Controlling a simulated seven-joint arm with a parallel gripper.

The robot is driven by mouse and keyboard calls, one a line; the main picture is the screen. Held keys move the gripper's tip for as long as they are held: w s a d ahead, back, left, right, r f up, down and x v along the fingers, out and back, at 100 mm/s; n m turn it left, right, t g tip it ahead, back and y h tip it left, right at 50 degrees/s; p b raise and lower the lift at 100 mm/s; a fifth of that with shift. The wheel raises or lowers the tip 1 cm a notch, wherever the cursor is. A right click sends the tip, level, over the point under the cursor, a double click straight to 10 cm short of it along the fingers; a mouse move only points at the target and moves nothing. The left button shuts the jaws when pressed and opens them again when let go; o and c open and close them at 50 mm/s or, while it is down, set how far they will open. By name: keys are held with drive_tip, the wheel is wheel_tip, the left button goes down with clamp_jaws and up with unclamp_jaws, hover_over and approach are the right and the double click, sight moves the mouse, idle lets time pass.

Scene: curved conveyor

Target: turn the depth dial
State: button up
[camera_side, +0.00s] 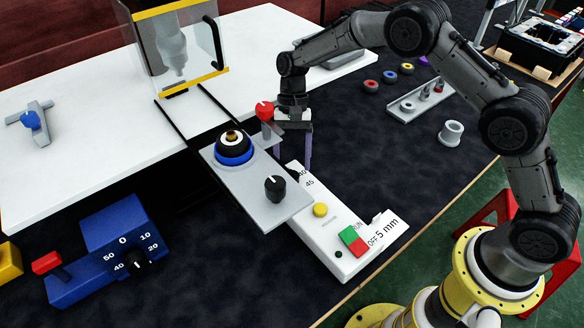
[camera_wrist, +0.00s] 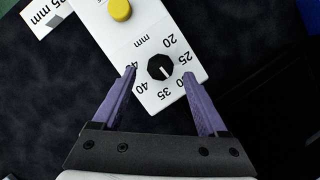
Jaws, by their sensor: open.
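The depth dial is a small black knob (camera_wrist: 160,67) with a white pointer line, set on a white control panel (camera_wrist: 145,35) marked in mm. Its pointer faces the lower side, near the 35 mark. My gripper (camera_wrist: 160,74) is open, its two purple fingers reaching to either side of the dial in the wrist view. Whether they touch it I cannot tell. In the side view my gripper (camera_side: 293,158) hangs pointing down over the far end of the white control box (camera_side: 335,215). The dial is mostly hidden there by the grey plate and gripper.
The box has a yellow button (camera_side: 320,210) and a green-red switch (camera_side: 353,240).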

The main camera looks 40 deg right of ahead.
drive_tip(key=shift+x, duration=1.4)
drive_tip(key=shift+c, duration=0.2)
clamp_jaws()
